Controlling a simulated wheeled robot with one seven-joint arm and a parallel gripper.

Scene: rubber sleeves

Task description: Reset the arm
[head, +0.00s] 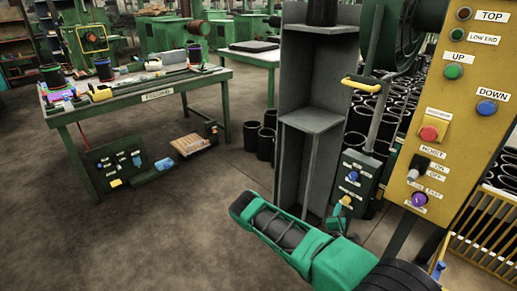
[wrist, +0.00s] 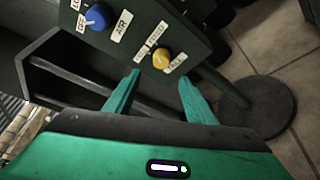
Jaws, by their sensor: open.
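My arm, green with dark sections, reaches in from the bottom right of the head view. My gripper (wrist: 160,82) is open and empty in the wrist view, its two green fingers apart. It is in front of a dark green control box (wrist: 135,18). A yellow knob (wrist: 161,58) on the box lies just beyond and between the fingertips; I cannot tell whether they touch it. A blue knob (wrist: 95,17) beside an AIR label is further up. In the head view the box (head: 358,165) stands on a post, and my gripper (head: 340,216) is small below its yellow knob (head: 345,200).
A yellow hoist panel (head: 445,110) with several buttons stands close on the right. A grey upright frame (head: 308,95) is behind my arm. Floor (head: 180,225) at lower left is clear.

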